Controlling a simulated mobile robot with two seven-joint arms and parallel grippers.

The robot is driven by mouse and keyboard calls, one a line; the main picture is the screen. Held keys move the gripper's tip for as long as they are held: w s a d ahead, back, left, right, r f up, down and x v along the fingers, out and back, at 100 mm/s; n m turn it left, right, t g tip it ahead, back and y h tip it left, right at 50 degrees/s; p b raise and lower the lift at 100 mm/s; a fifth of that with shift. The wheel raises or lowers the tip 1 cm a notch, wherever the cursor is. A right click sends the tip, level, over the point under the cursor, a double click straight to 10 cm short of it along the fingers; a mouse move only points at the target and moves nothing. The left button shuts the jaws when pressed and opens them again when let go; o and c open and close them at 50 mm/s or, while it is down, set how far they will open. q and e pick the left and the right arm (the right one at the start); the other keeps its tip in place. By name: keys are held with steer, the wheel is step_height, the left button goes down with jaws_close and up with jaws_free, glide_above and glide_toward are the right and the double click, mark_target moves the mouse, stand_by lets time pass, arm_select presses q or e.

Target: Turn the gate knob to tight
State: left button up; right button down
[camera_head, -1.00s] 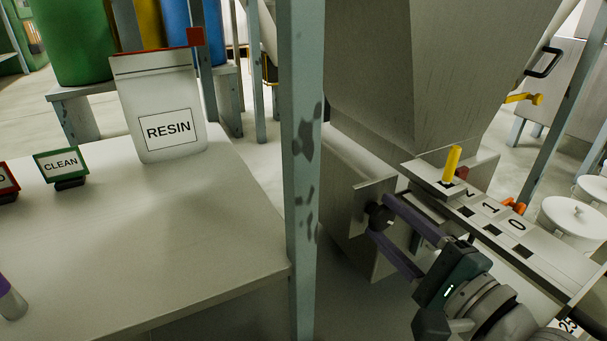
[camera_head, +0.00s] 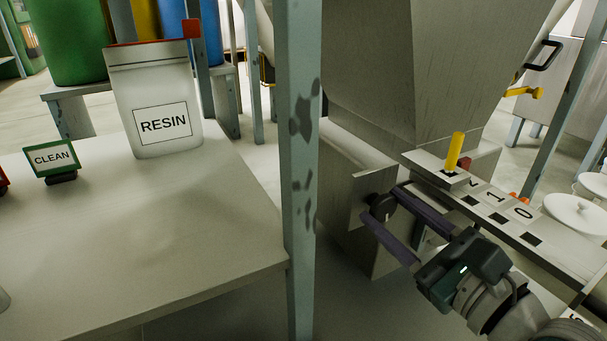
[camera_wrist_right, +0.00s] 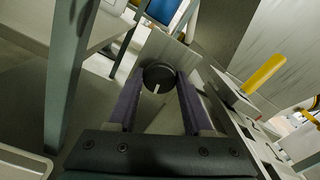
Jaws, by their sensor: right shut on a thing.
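The gate knob (camera_head: 382,206) is a dark round knob on a grey metal plate below the hopper. In the right wrist view the knob (camera_wrist_right: 158,77) shows a white mark line on its face, pointing down and slightly right in that picture. My right gripper (camera_head: 384,208) has its two purple fingers on either side of the knob, shut on it. The right wrist view also shows the fingers (camera_wrist_right: 158,85) flanking the knob. The yellow gate handle (camera_head: 455,152) stands up from the slide rail (camera_head: 515,222), beside the printed numbers. My left gripper is not in view.
A blue-grey post (camera_head: 300,180) stands just left of the knob. Left of it is a table (camera_head: 200,235) with a white RESIN bag (camera_head: 158,95) and a green-framed CLEAN sign (camera_head: 51,159). The hopper (camera_head: 400,80) rises above the knob.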

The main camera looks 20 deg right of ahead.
steer(key=shift+r+m, duration=0.15)
steer(key=shift+m, duration=0.15)
steer(key=c, duration=0.7)
jaws_free()
steer(key=o, duration=0.4)
steer(key=s+p, duration=0.3)
steer(key=s, duration=0.7)
steer(key=shift+d, duration=0.35)
